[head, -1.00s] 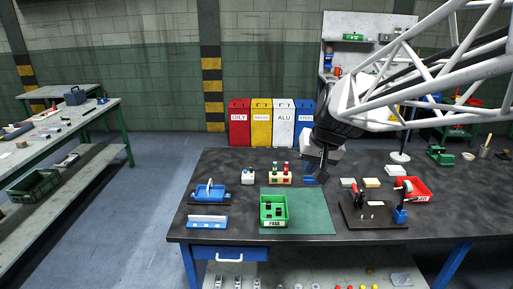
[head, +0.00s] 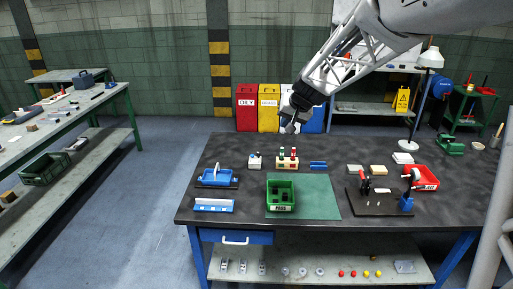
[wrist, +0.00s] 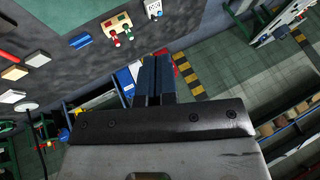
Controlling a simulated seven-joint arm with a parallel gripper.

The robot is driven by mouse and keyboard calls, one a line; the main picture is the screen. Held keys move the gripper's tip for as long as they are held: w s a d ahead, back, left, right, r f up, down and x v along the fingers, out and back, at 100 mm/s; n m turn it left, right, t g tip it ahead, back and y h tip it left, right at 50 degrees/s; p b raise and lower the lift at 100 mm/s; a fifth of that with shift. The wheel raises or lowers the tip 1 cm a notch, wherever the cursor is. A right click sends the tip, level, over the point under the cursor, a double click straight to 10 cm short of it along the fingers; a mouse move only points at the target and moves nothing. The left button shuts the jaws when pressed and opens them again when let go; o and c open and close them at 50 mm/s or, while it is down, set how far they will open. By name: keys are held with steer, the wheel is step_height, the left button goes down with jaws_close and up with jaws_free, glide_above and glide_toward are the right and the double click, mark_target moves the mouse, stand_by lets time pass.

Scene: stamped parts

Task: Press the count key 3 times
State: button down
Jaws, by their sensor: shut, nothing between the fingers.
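A small white counter box (head: 255,161) stands on the dark bench, left of a cream block with red and green pegs. In the wrist view the counter (wrist: 153,9) is at the top edge, partly cut off, with small dark markings on its face. Its key cannot be made out clearly. My gripper (head: 289,123) is raised above the back of the bench, up and to the right of the counter in the picture. Its dark fingers (wrist: 154,68) are together and empty in the wrist view, apart from the counter.
The peg block (head: 287,161) stands beside the counter. A blue fixture (head: 216,177), a green PASS bin (head: 281,203) on a green mat (head: 318,197), a lever press (head: 380,203) and a red bin (head: 422,178) also occupy the bench. Bare bench surface lies between them.

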steer(key=w+a+f+t, duration=0.1)
steer(key=w+a+f, duration=0.25)
steer(key=w, duration=0.45)
steer(key=w+a+f, duration=0.3)
steer(key=w+f, duration=0.1)
steer(key=w, duration=0.5)
steer(key=m+t+y, duration=0.1)
steer(key=m, duration=0.1)
glide_above(252, 156)
steer(key=d, duration=0.1)
step_height(252, 156, down, 13)
steer(key=shift+w+a+f, duration=0.2)
steer(key=shift+w+f, duration=0.2)
steer(key=shift+w, duration=0.1)
steer(key=shift+f, duration=0.1)
steer(key=shift+f, duration=4.3)
